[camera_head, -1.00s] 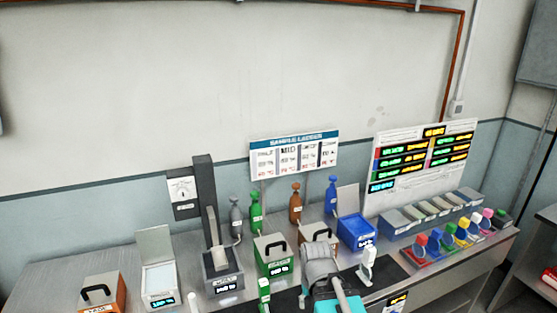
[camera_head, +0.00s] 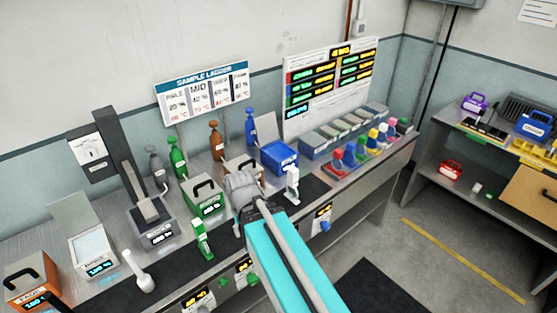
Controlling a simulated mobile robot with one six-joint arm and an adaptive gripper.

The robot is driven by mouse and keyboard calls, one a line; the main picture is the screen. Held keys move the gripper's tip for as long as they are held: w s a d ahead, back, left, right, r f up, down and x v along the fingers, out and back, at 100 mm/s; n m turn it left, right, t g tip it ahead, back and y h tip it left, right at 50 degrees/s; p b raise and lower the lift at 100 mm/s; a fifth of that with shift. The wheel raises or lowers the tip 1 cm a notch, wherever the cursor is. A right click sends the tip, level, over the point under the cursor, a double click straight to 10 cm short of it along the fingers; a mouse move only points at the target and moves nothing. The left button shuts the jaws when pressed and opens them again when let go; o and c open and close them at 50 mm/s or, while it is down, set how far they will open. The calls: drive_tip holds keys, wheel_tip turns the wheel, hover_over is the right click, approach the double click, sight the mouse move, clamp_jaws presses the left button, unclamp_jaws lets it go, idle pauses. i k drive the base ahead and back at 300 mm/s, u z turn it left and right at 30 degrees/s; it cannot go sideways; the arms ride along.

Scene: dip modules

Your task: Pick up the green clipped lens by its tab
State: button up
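I cannot pick out the green clipped lens for certain. A row of small coloured pieces stands at the right end of the bench, among them a green one (camera_head: 361,147) between blue and yellow pieces; its tab is too small to make out. My turquoise arm reaches in from the bottom of the view. My gripper (camera_head: 241,191) is at its grey far end, over the middle of the bench and left of the coloured row. Its fingers cannot be made out, nor can whether they hold anything.
A green handled box (camera_head: 206,203), a blue bin (camera_head: 279,158) and a white upright device (camera_head: 292,184) stand near my gripper. A green-and-white device (camera_head: 202,240) is at the front edge. Bottles and boards stand behind. Open floor (camera_head: 430,225) lies right of the bench.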

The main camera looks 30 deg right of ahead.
sight(197, 226)
drive_tip(key=u, duration=0.7)
drive_tip(key=k, duration=0.6)
drive_tip(key=z, duration=0.25)
